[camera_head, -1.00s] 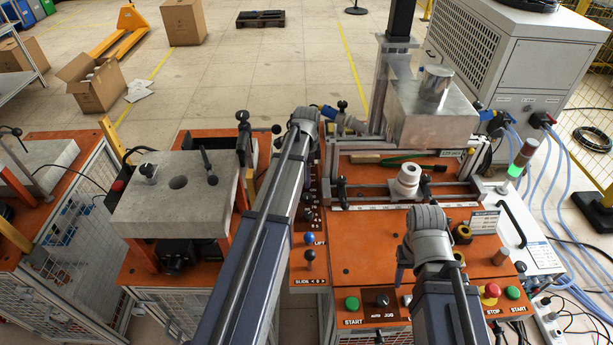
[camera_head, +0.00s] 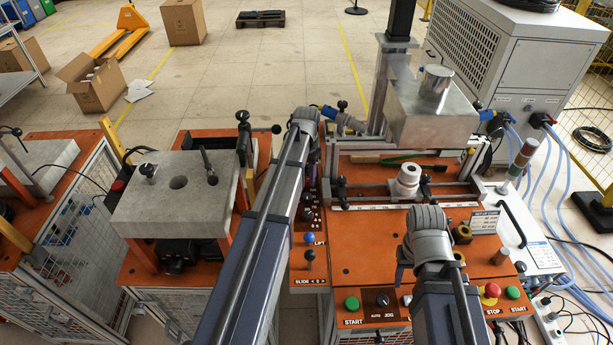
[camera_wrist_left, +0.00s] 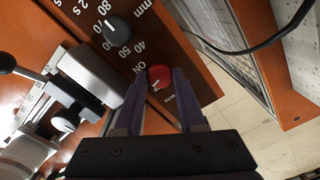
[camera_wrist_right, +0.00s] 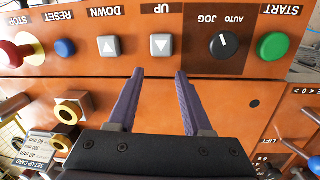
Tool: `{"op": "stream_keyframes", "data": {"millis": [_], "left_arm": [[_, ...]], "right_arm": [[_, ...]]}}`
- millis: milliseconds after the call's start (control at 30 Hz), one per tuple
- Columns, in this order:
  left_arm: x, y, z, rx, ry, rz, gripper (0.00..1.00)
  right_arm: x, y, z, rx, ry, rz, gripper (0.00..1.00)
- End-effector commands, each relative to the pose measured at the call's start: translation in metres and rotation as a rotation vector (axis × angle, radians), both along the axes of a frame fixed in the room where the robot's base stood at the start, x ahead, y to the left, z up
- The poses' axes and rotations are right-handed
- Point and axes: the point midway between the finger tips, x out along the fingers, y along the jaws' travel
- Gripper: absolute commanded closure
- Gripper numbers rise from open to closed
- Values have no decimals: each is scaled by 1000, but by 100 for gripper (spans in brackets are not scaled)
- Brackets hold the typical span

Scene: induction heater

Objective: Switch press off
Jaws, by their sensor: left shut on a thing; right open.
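A round red switch knob (camera_wrist_left: 160,73) sits on the orange panel in the left wrist view, with the printed word "ON" beside it and another label partly hidden. My left gripper (camera_wrist_left: 158,86) is shut on this knob, one purple finger on each side. In the head view my left arm covers the knob. My right gripper (camera_wrist_right: 158,76) is open and empty over the front control panel, near the grey UP and DOWN buttons.
The front panel holds a green START button (camera_wrist_right: 273,46), a black AUTO/JOG knob (camera_wrist_right: 223,45) and a red STOP button (camera_wrist_right: 14,54). A black dial (camera_wrist_left: 117,29) is close to the red knob.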

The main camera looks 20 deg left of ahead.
Motion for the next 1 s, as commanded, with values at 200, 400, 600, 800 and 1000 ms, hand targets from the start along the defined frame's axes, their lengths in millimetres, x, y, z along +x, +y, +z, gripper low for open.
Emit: {"op": "stream_keyframes", "data": {"millis": [200, 400, 600, 800, 1000], "left_arm": [[0, 0, 0, 0, 0, 201, 100], [0, 0, 0, 0, 0, 363, 100], [0, 0, 0, 0, 0, 488, 100], [0, 0, 0, 0, 0, 567, 100], [0, 0, 0, 0, 0, 605, 100]], "right_arm": [[0, 0, 0, 0, 0, 0, 50], [0, 0, 0, 0, 0, 0, 50], [0, 0, 0, 0, 0, 0, 50], [0, 0, 0, 0, 0, 0, 50], [0, 0, 0, 0, 0, 0, 50]]}}
